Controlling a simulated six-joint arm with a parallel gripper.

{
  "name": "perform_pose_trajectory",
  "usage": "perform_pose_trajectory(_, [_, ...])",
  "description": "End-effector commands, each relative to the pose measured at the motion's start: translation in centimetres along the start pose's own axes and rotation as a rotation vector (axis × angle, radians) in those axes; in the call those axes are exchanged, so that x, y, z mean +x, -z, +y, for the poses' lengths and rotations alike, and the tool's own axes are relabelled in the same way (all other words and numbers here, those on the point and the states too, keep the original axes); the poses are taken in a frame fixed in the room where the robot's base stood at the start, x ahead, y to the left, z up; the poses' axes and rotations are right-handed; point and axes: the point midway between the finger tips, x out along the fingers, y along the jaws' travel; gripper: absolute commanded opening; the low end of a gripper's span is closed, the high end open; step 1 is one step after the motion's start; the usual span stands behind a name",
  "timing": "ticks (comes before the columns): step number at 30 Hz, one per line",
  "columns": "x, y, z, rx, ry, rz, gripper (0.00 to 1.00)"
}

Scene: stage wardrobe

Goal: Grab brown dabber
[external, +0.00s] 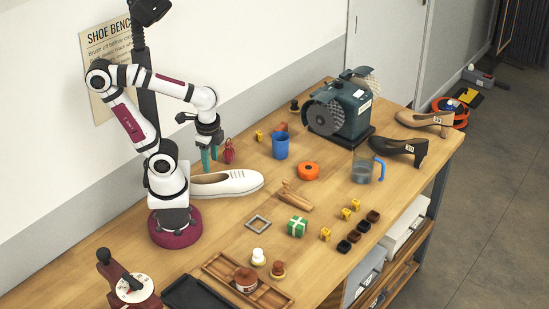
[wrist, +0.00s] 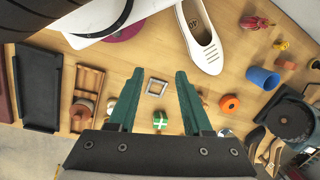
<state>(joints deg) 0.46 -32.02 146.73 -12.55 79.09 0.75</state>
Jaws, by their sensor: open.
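The brown dabber (external: 278,269) stands on the bench, just right of the wooden tray, with its brown top above a lighter base. A similar white dabber (external: 258,256) stands close beside it, up and to the left. My gripper (external: 209,161) has teal fingers and hangs above the bench near the white shoe (external: 230,182), well away from the dabber. In the wrist view the fingers of my gripper (wrist: 160,76) are spread with nothing between them. I cannot make out the brown dabber clearly in the wrist view, where the left finger covers part of that area.
A wooden tray (external: 217,266) holding a round tin (external: 246,279) lies left of the dabbers. A black tray (external: 190,294) is nearby. A green box (external: 297,226), grey square frame (external: 257,223), orange roll (external: 308,171) and blue cup (external: 280,147) are spread over the bench.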

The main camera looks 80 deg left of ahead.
Motion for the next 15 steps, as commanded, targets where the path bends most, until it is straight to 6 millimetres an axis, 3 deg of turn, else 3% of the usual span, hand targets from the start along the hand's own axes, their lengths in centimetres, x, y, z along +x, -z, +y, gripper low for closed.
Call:
perform_pose_trajectory(5, [0.1,0.2,0.2,-0.022,-0.026,-0.012,0.5])
perform_pose_trajectory(8, [0.9,1.8,1.8,-0.179,-0.194,-0.085,0.5])
perform_pose_trajectory(12, [3.0,7.5,4.5,-0.643,-0.61,-0.288,0.5])
perform_pose_trajectory(15, [5.5,12.5,4.9,-1.012,-0.892,-0.456,0.5])
